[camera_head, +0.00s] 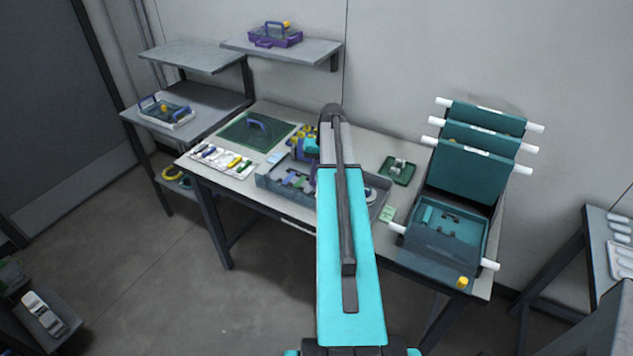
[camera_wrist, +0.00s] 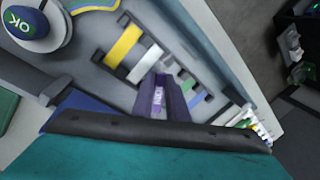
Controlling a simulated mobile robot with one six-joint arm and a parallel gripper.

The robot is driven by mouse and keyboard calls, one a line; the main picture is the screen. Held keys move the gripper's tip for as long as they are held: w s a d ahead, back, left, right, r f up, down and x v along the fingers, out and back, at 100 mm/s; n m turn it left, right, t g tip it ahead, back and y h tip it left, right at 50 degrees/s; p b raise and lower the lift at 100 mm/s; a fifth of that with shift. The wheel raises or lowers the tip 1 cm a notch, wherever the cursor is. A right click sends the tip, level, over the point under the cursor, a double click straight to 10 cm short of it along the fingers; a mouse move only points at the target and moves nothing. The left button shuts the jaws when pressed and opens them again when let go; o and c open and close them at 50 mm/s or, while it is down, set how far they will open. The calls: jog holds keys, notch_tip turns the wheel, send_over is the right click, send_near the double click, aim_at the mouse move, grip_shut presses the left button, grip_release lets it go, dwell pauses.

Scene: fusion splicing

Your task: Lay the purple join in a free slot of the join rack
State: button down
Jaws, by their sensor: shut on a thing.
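My gripper (camera_wrist: 166,98) is shut on the purple join (camera_wrist: 158,97), which shows between its dark fingers in the wrist view. They are over the join rack, a dark slotted piece (camera_wrist: 103,56) in a grey tray. A yellow join (camera_wrist: 123,46) and a white join (camera_wrist: 146,62) lie in it to the upper left of the fingers. A green piece (camera_wrist: 188,85) shows to the right. The fingers hide the middle of the rack, and I cannot tell whether the purple join touches it.
The grey tray (camera_head: 267,187) stands at the table's front edge. A round device with an OK button (camera_wrist: 28,24) is at the wrist view's upper left. Left are a green mat (camera_head: 240,137) and a white strip of coloured pieces (camera_head: 222,160). Teal trays (camera_head: 470,165) stand right.

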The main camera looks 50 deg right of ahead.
aim_at(316, 181)
notch_tip(316, 181, up, 8)
jog(key=b, duration=0.2)
jog(key=shift+r, duration=0.25)
dwell(0.9)
jog(key=w+a+r+n, duration=0.1)
jog(key=w+a+n, duration=0.3)
jog(key=a, duration=0.8)
jog(key=w+a+n+g, duration=0.1)
jog(key=w+a, duration=0.5)
jog(key=a, duration=0.6)
jog(key=w+a+r+n, duration=0.1)
jog(key=w+a+n, duration=0.3)
jog(key=a, duration=0.7)
jog(key=s+a+n+g, duration=0.1)
jog(key=a+n, duration=0.4)
jog(key=a, duration=0.6)
jog(key=shift+s+a+r, duration=0.2)
jog(key=shift+s+a, duration=0.05)
